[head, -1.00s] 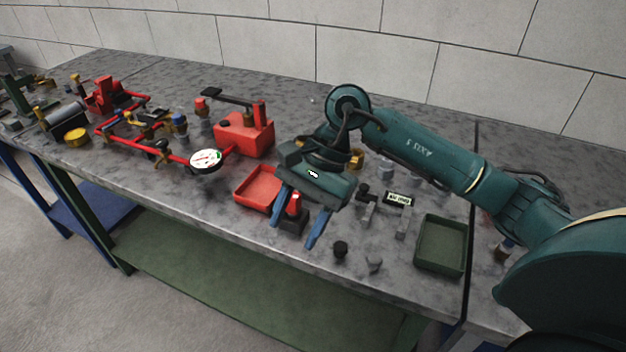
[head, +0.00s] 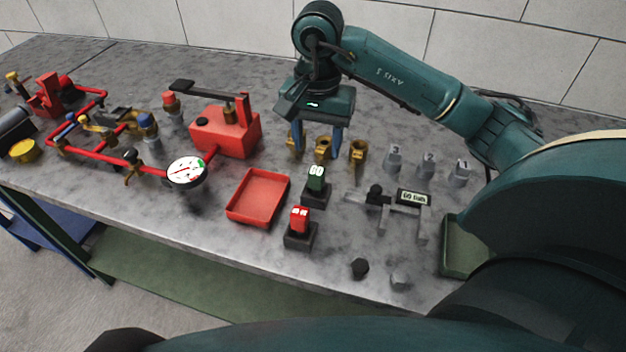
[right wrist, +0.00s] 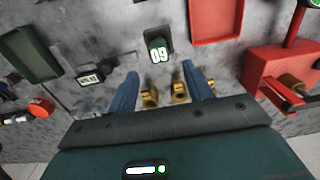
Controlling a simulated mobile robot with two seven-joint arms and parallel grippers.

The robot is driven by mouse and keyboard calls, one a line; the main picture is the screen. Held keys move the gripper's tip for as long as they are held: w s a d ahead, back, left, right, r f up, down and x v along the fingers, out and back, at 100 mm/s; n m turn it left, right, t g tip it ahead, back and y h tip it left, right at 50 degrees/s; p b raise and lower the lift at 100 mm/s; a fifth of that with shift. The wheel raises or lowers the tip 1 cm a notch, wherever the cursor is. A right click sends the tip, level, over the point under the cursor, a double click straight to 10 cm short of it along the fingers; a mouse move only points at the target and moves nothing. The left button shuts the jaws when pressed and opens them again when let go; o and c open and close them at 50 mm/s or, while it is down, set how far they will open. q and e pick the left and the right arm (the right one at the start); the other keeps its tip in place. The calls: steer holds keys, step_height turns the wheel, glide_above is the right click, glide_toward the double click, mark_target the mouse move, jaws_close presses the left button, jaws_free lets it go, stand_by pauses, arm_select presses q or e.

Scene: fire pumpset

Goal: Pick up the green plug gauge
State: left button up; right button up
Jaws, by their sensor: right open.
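The green plug gauge (head: 317,179), marked "GO", stands upright in a dark block on the bench in the head view. It also shows in the right wrist view (right wrist: 158,48), just beyond the fingertips and roughly centred between them. My right gripper (head: 316,153) is open and empty, with its blue fingers pointing down behind the green gauge in the head view. In the right wrist view the fingers (right wrist: 160,71) are spread apart, and I see no contact with the gauge. My left gripper is not in view.
A red plug gauge (head: 299,220) stands in front, beside a red tray (head: 233,212). Brass fittings (head: 358,150) stand near the right fingers. A gauge with a display (head: 413,198), numbered grey blocks (head: 427,167) and a green tray (head: 452,262) are to the right. A red pump box (head: 232,137) is left.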

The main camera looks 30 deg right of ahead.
mark_target(317, 171)
step_height(317, 171, down, 10)
steer(key=shift+s+r+p, duration=0.1)
steer(key=shift+p, duration=0.75)
steer(key=shift+r, duration=0.1)
jaws_close()
